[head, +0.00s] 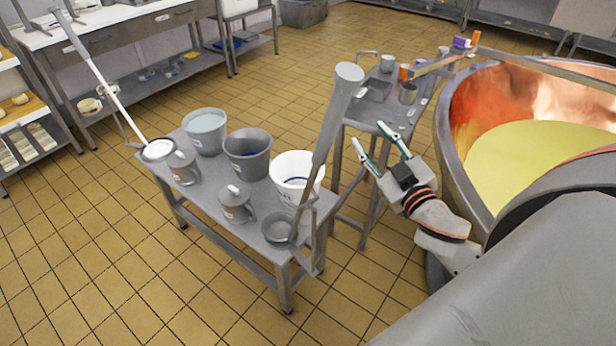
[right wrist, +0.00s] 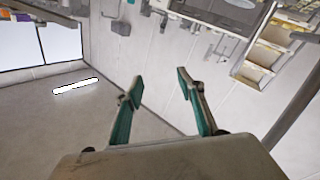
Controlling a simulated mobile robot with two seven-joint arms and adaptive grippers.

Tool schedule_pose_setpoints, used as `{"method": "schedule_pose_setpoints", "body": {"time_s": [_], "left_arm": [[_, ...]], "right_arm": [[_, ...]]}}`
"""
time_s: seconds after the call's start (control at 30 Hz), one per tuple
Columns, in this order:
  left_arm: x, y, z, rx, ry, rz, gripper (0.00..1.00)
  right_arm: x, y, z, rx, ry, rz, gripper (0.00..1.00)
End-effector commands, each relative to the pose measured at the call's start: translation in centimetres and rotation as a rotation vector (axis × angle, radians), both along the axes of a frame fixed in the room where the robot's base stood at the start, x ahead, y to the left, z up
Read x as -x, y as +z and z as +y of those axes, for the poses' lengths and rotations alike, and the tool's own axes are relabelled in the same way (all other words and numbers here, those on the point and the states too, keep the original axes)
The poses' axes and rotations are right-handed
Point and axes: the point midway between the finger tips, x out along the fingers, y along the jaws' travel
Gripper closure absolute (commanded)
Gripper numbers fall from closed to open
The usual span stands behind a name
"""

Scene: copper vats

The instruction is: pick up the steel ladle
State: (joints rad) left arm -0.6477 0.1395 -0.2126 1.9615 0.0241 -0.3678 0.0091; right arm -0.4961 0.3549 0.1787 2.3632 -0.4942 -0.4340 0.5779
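The steel ladle (head: 328,130) rests at the right end of a low grey table, its bowl (head: 279,229) on the top and its long grey handle slanting up to the right. A second ladle with a white handle (head: 118,96) stands at the table's left end. My right gripper (head: 368,133) is open and empty, to the right of the steel ladle's handle in the head view and apart from it. In the right wrist view its teal-padded fingers (right wrist: 160,77) are spread with nothing between them; no ladle shows there. My left gripper is not in view.
The low table (head: 188,200) also holds a light bucket (head: 205,130), a grey bucket (head: 248,152), a white bucket (head: 296,172) and lidded steel cans (head: 235,204). A taller side table (head: 376,110) stands behind my gripper. A copper vat (head: 447,135) is at right. Tiled floor is clear at front left.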

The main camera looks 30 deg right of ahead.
Motion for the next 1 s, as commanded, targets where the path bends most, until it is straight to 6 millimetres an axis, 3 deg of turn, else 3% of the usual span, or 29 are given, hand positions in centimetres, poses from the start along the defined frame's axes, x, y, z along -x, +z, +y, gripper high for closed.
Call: {"method": "schedule_pose_setpoints", "body": {"time_s": [0.1,0.2,0.4,0.7,1.0], "left_arm": [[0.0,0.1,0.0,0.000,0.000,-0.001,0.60],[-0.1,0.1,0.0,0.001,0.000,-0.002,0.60],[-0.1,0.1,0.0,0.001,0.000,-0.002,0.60],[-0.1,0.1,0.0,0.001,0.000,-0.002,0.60],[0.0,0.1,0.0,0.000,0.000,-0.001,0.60]], "right_arm": [[-0.9,4.9,1.1,-0.025,0.169,-0.159,0.61],[-0.8,8.2,2.7,-0.046,0.338,-0.248,0.61],[1.1,11.9,6.4,-0.082,0.709,-0.278,0.61],[5.7,11.9,9.2,-0.151,1.128,-0.034,0.61],[8.4,11.0,9.3,-0.210,1.269,0.176,0.61]]}}
